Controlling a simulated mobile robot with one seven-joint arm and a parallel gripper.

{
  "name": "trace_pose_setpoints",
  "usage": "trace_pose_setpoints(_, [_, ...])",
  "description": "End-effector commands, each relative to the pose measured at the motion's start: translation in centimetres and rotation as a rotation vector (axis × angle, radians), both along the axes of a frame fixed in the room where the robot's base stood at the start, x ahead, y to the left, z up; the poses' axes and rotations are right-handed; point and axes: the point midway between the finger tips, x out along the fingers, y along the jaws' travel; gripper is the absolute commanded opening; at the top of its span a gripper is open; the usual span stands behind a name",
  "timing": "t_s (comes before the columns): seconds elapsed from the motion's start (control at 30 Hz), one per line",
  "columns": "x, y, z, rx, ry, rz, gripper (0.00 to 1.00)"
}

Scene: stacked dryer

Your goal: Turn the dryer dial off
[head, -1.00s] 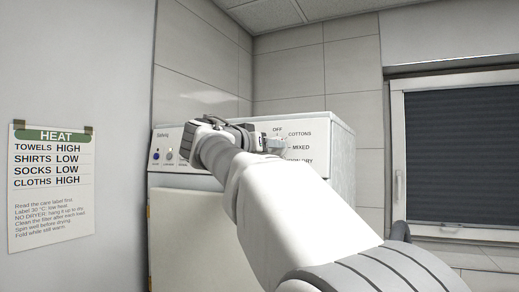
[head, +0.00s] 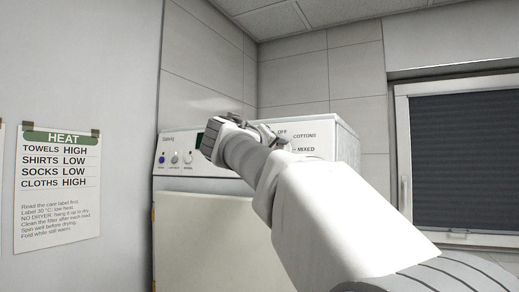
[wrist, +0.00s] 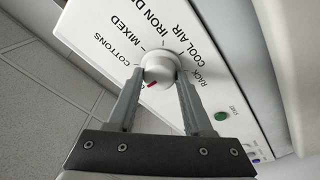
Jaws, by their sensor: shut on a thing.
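The white dryer dial (wrist: 160,66) shows in the wrist view, with a red mark on its lower-left edge. My gripper (wrist: 160,79) is shut on the dial, one finger on each side. Cottons, mixed, iron dry, cool air and rack labels ring the dial. The red mark points toward a label mostly hidden by the left finger. In the head view the white dryer (head: 345,165) stands in the corner. There my gripper (head: 268,135) is at its control panel, and my arm hides the dial.
Small buttons (head: 174,157) are at the panel's left. A heat sign (head: 61,190) hangs on the left wall. A window with a dark blind (head: 463,160) is at the right.

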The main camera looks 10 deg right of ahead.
Motion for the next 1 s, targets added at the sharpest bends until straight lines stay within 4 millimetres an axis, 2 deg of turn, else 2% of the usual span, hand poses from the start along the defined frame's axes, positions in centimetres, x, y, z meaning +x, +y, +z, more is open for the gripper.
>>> trace_pose_setpoints(0.57, [-0.01, -0.04, -0.01, -0.028, 0.020, 0.005, 0.00])
trace_pose_setpoints(0.6, [-0.02, -0.05, -0.01, -0.028, 0.020, 0.005, 0.58])
trace_pose_setpoints(0.73, [-0.01, -0.04, -0.01, -0.027, 0.019, 0.005, 0.81])
trace_pose_setpoints(1.0, [-0.04, -0.01, -0.01, -0.025, 0.018, 0.005, 0.81])
